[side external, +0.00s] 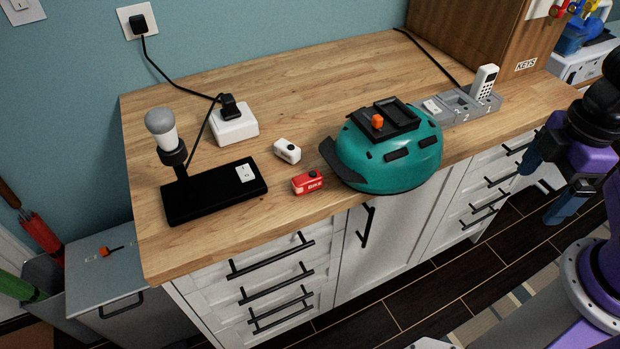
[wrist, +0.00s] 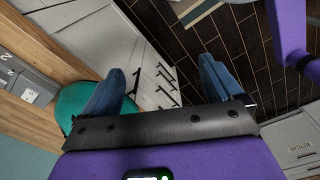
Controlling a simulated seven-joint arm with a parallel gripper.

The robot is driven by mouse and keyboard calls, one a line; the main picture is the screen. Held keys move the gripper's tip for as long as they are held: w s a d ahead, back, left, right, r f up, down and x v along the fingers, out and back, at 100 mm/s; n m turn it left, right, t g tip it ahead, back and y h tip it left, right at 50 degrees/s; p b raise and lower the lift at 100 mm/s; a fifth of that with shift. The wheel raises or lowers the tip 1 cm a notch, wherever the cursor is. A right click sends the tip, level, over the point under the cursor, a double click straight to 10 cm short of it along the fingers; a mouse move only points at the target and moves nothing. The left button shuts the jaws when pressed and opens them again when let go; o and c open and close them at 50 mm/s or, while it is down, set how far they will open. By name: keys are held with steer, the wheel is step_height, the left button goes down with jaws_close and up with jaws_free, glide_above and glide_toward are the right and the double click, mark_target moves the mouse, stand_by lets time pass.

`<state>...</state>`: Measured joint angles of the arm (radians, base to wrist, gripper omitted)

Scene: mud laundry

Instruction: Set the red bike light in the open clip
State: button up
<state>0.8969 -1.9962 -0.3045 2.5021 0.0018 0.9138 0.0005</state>
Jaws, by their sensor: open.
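The red bike light (side external: 307,182) lies on the wooden counter near its front edge, just left of the teal helmet (side external: 395,165). A black mount (side external: 402,113) with a raised frame and an orange tab (side external: 377,121) sits on top of the helmet; it looks like the clip, though its exact state is too small to tell. My gripper (side external: 546,184) is open and empty, off the counter's front at the far right, well away from the light. In the wrist view its blue fingers (wrist: 163,88) are spread above the floor and cabinet fronts; the helmet (wrist: 82,103) shows partly behind one finger.
A white light (side external: 287,151) lies behind the red one. A black stand with a lamp (side external: 213,190) is at left, near a white plug box (side external: 234,124). A grey numbered tray (side external: 460,106) holding a white handset (side external: 484,80) is right of the helmet. The counter's back middle is clear.

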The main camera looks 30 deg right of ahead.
stand_by(0.4)
steer(key=shift+w+a, duration=0.15)
steer(key=shift+a, duration=0.05)
steer(key=c, duration=0.8)
steer(key=w+a+m, duration=0.4)
steer(key=w+a+r+m, duration=0.1)
steer(key=w+a+m, duration=0.1)
steer(key=shift+w+a+m, duration=0.35)
steer(key=shift+m, duration=0.05)
steer(key=shift+c, duration=0.3)
steer(key=m, duration=2.2)
glide_toward(307, 177)
steer(key=shift+s+d+f, duration=0.2)
steer(key=shift+s+f, duration=0.1)
steer(key=shift+f, duration=0.05)
steer(key=shift+w+a+f+m, duration=0.3)
steer(key=shift+w+f+m, duration=0.15)
steer(key=shift+m, duration=0.45)
steer(key=shift+f, duration=3.8)
